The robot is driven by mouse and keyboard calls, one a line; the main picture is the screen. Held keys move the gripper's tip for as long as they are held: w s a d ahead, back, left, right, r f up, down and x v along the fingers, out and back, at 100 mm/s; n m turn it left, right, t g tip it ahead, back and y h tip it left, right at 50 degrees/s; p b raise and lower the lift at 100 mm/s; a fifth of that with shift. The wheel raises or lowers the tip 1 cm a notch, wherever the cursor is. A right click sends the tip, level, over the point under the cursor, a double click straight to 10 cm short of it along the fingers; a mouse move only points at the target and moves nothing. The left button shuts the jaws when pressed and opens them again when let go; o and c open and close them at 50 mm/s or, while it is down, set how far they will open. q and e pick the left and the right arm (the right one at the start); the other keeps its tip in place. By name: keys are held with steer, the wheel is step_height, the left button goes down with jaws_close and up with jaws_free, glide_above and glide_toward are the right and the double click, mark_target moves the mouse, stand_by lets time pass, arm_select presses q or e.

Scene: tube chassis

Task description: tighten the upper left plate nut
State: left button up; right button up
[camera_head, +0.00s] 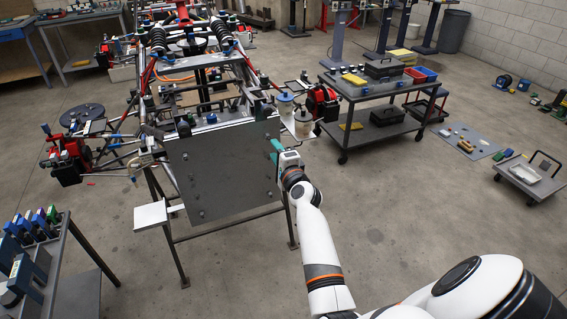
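A dark grey rectangular plate (225,170) stands tilted on the front of the tube chassis (205,60). Small nuts show on its face. The upper left plate nut (185,157) is a small dark spot near the plate's upper left corner, too small to tell how tight it is. My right gripper (277,150) is at the plate's right edge, far across from that nut. Something teal shows at its tip; I cannot tell whether it is a finger or a held tool, nor whether the gripper touches the plate. My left gripper is out of view.
A white shelf (152,215) sticks out at the stand's lower left. A tool rack (35,250) stands at the lower left. A dark cart (375,110) with boxes stands at the right. The floor in front of the plate is clear.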

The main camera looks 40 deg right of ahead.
steer(key=v, duration=0.6)
steer(key=shift+s, duration=0.15)
